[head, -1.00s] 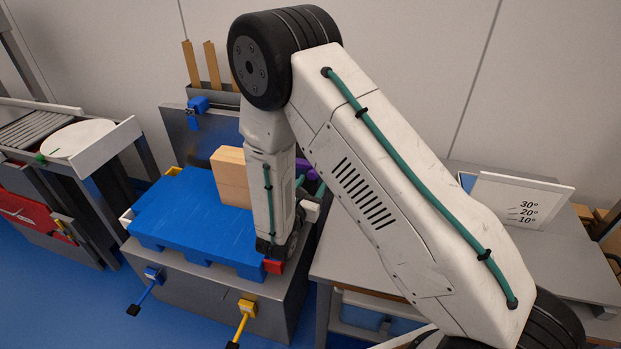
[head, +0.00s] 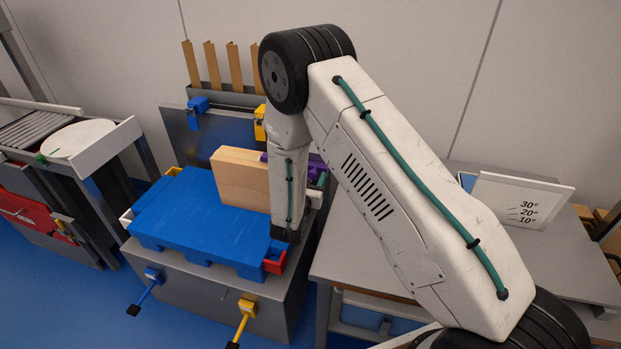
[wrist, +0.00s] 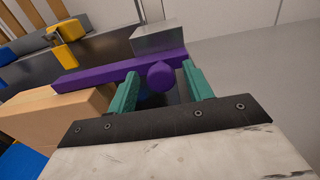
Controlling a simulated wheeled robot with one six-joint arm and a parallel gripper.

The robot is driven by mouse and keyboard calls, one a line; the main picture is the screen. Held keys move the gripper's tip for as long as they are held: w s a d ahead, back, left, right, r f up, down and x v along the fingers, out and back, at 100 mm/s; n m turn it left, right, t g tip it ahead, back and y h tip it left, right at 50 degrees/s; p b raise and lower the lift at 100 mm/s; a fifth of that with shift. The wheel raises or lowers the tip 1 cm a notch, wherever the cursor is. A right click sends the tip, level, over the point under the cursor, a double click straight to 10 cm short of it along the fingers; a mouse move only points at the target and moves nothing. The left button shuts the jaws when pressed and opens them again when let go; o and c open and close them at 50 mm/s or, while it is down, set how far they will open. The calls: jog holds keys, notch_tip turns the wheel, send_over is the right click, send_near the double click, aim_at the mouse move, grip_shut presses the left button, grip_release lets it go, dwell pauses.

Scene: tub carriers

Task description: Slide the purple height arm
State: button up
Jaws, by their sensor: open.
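The purple height arm (wrist: 105,75) is a long bar with a round knob (wrist: 161,77) on its near side in the wrist view. In the head view the purple arm (head: 316,164) shows only in part, behind my arm and the wooden block. My gripper (wrist: 160,80) is open, with one green finger on each side of the knob. I cannot tell whether either finger touches it. In the head view my gripper is mostly hidden behind my arm. A grey metal block (wrist: 158,38) stands just behind the bar's right part.
A wooden block (head: 240,180) stands on the blue platform (head: 185,220), close left of my gripper. A yellow clamp (wrist: 68,31) and a blue clamp (head: 198,105) sit on the back panel. Blue and yellow levers (head: 246,315) stick out in front. A grey table (head: 345,262) lies right.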

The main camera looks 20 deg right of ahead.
jog(key=shift+c, duration=0.3)
grip_shut()
notch_tip(320, 180, up, 8)
jog(key=shift+w, duration=0.1)
jog(key=shift+o, duration=0.3)
grip_release()
jog(key=shift+f, duration=0.1)
jog(key=v, duration=0.8)
